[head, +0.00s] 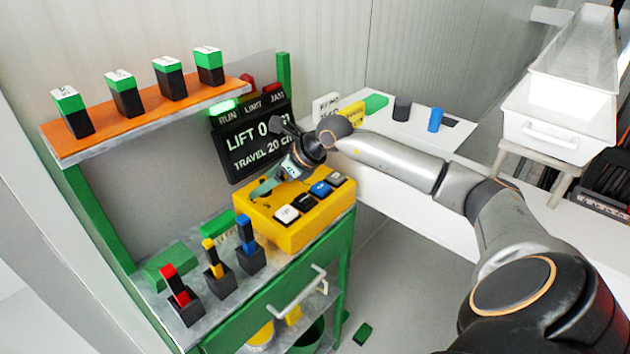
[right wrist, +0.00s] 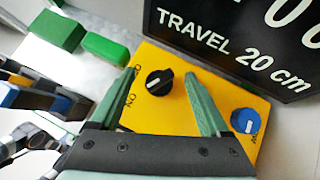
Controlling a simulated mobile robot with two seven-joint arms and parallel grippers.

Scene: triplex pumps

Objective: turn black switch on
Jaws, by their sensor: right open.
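The black switch (right wrist: 159,82) is a round rotary knob on the yellow control box (right wrist: 175,60), shown in the right wrist view. Labels beside it seem to read OFF and ON; its white mark points toward the label side, but I cannot tell exactly which label. My right gripper (right wrist: 146,75) is open, with one green finger on each side of the knob and no clear contact. In the head view the right gripper (head: 264,187) is over the left part of the yellow box (head: 310,233), and the knob is not clearly seen there. My left gripper is out of view.
A blue knob (right wrist: 245,121) is right of the black one. White, black, blue and grey buttons (head: 287,214) are on the box front. A display (head: 250,140) stands close behind. Red, yellow and blue levers (head: 246,240) stand at left on the green bench.

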